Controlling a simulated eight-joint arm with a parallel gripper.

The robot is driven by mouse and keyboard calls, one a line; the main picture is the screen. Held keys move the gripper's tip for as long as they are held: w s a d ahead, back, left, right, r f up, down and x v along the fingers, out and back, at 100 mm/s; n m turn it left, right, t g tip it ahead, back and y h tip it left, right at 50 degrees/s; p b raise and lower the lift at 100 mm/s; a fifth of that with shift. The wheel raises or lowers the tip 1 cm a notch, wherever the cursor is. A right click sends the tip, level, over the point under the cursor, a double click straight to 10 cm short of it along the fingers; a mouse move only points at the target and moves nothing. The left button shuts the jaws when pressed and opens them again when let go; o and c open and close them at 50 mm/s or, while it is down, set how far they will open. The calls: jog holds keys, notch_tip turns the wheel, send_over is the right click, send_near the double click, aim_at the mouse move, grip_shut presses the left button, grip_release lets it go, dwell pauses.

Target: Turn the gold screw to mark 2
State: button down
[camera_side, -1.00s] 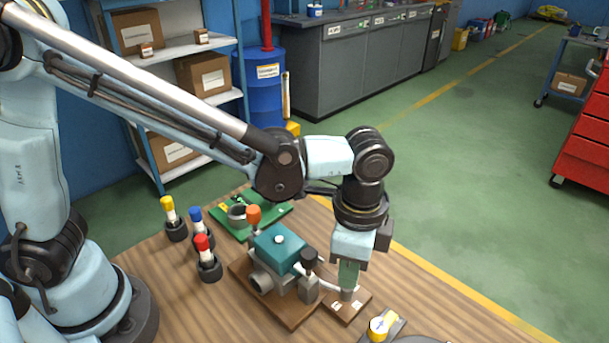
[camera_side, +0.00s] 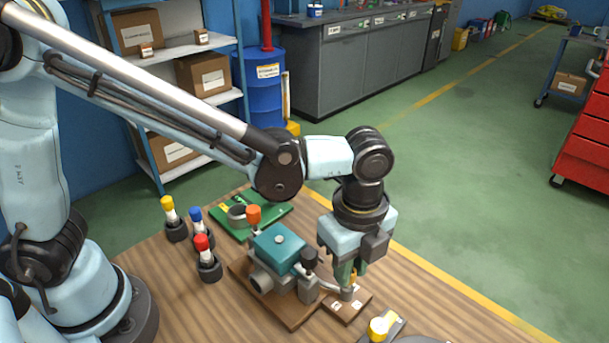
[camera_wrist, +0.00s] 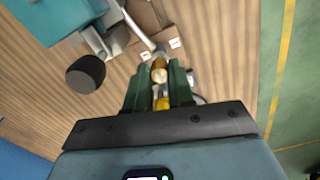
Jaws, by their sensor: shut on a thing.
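The gold screw (camera_side: 352,279) stands on the small brown plate at the front of the teal-topped device. In the wrist view the gold screw (camera_wrist: 159,73) shows its round end between my green fingers. My gripper (camera_side: 350,272) points down and is shut on the screw; it also shows in the wrist view (camera_wrist: 160,85). White mark labels (camera_side: 335,305) lie on the brown plate (camera_side: 347,314); two labels show in the wrist view (camera_wrist: 175,43). Their numbers are too small to read, and which mark the screw faces cannot be told.
The teal-topped device (camera_side: 279,250) with a black knob (camera_side: 309,257) stands close left of my gripper. A yellow knob (camera_side: 380,326) is in front on the table. Red (camera_side: 203,243), blue (camera_side: 195,215) and yellow-capped (camera_side: 168,203) pieces stand behind left. A green board (camera_side: 272,213) lies behind.

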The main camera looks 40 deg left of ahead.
dwell(0.5)
jog(key=c, duration=1)
grip_release()
notch_tip(320, 180, up, 12)
jog(key=shift+r, duration=0.1)
jog(key=a+f+n+t, duration=0.1)
jog(key=a+n+t, duration=0.1)
jog(key=a+n, duration=0.5)
jog(key=s+a+f+n+t, duration=0.1)
jog(key=a+f+n+t, duration=0.1)
jog(key=a+n, duration=0.5)
jog(key=s+a+f+n+t, duration=0.1)
jog(key=a+f+n+t, duration=0.1)
jog(key=a+n, duration=0.4)
jog(key=shift+s+a+f+n+t, duration=0.1)
jog(key=shift+a+n+t, duration=0.15)
jog(key=shift+a, duration=0.45)
jog(key=shift+s+a+f+n+t, duration=0.15)
jog(key=shift+a+t, duration=0.2)
jog(key=shift+a, duration=0.35)
